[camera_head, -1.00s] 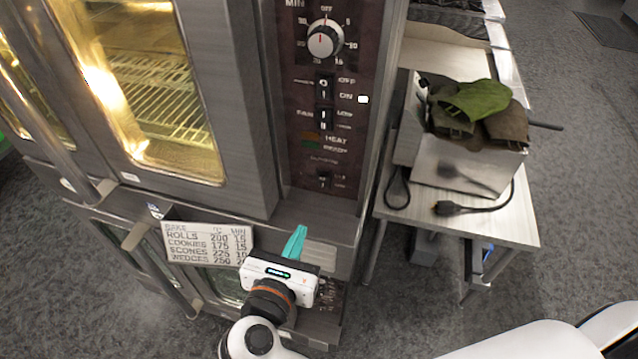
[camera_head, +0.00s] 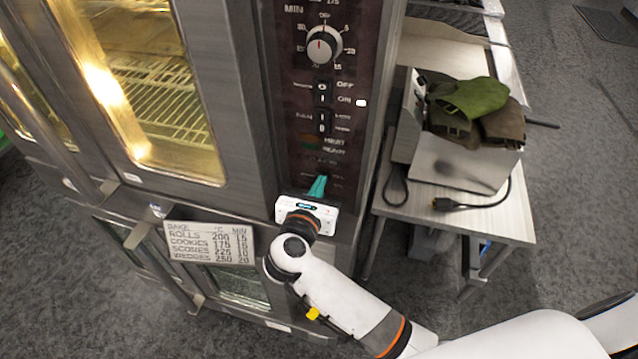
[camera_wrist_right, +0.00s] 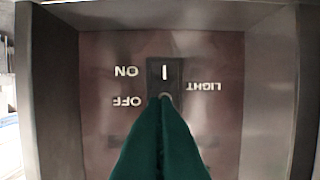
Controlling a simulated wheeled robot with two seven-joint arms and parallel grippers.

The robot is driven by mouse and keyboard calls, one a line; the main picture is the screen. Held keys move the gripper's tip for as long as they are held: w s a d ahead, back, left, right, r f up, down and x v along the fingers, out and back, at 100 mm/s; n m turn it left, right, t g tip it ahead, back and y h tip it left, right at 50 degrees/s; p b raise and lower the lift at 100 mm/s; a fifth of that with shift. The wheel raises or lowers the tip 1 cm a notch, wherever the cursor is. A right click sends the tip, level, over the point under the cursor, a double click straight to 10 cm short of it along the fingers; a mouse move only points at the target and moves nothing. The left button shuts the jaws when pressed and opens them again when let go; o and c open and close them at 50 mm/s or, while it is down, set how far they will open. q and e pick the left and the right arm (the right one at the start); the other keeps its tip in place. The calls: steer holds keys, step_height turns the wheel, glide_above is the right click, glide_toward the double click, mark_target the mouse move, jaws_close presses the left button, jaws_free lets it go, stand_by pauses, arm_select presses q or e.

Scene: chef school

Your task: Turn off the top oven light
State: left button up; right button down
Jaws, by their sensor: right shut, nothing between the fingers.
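The top oven (camera_head: 158,90) shows a yellow-lit interior through its glass door. Its light switch (camera_wrist_right: 164,74) is a dark rocker on the brown panel, with "LIGHT", "ON" and "OFF" labels upside down in the right wrist view. My right gripper (camera_head: 320,179) is shut and empty, its teal fingers pointing up at the lower panel and covering the switch in the head view. In the right wrist view its fingertips (camera_wrist_right: 164,98) overlap the switch's OFF end; I cannot tell whether they touch. My left gripper is out of view.
Above are a timer knob (camera_head: 322,45) and other rocker switches (camera_head: 322,93). A bake chart (camera_head: 210,243) is fixed below the top oven.

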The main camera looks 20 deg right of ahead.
steer(key=shift+w+f+b, duration=0.15)
steer(key=shift+b, duration=0.55)
steer(key=shift+w+d+r, duration=0.1)
steer(key=shift+r, duration=0.2)
steer(key=shift+s+a+r, duration=0.1)
steer(key=shift+s+a, duration=0.25)
steer(key=shift+s, duration=0.1)
steer(key=v, duration=1.1)
